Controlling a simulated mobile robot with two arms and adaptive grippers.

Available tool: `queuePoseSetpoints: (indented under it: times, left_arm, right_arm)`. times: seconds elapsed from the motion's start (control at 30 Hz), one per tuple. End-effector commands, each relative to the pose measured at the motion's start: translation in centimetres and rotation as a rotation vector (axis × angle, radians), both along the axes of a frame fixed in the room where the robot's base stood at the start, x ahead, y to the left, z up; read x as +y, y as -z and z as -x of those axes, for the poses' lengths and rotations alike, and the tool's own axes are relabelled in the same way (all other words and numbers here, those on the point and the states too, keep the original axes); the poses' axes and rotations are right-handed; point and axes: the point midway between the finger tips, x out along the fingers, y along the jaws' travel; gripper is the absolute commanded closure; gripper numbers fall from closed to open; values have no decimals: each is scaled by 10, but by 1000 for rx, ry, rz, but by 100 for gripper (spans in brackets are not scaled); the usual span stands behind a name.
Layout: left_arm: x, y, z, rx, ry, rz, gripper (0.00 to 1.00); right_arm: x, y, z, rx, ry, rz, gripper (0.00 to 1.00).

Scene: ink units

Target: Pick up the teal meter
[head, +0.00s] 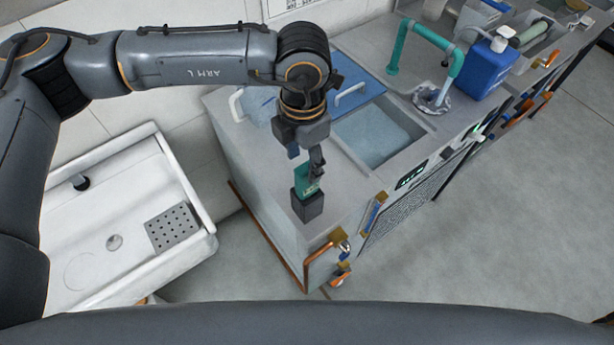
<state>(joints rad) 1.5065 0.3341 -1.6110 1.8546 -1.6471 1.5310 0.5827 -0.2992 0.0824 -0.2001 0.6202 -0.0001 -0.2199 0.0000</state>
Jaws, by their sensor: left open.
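The teal meter (307,181) stands upright in or on a small dark grey block (308,206) at the near left corner of the grey counter. My left gripper (305,165) points down over it, with its fingers beside the meter's upper part. The left gripper is open. A finger hides part of the meter, and I cannot tell whether the fingers touch it. My right gripper is not in view.
A basin with a blue lid (360,88) is set in the counter (345,195) behind. A teal pipe (425,35) and blue jug (487,68) stand farther right. A white sink (185,185) is at left. Floor at right is clear.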

Motion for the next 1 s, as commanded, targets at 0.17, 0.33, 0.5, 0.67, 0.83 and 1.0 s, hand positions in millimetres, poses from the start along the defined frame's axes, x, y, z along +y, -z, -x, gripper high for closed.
queuePoseSetpoints:
  times: [0.17,0.33,0.5,0.67,0.83,1.0]
  left_arm:
    - [-1,15,1,1,2,1,49]
    - [-3,29,3,3,2,-1,49]
    - [-6,56,4,3,1,0,49]
    - [-6,68,4,0,1,1,49]
    - [-6,70,3,0,1,1,49]
    - [-6,69,4,0,1,1,78]
  right_arm:
    - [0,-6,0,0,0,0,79]
    - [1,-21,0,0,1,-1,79]
    - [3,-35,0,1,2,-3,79]
    - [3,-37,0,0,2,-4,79]
    - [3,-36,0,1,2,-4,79]
    - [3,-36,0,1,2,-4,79]
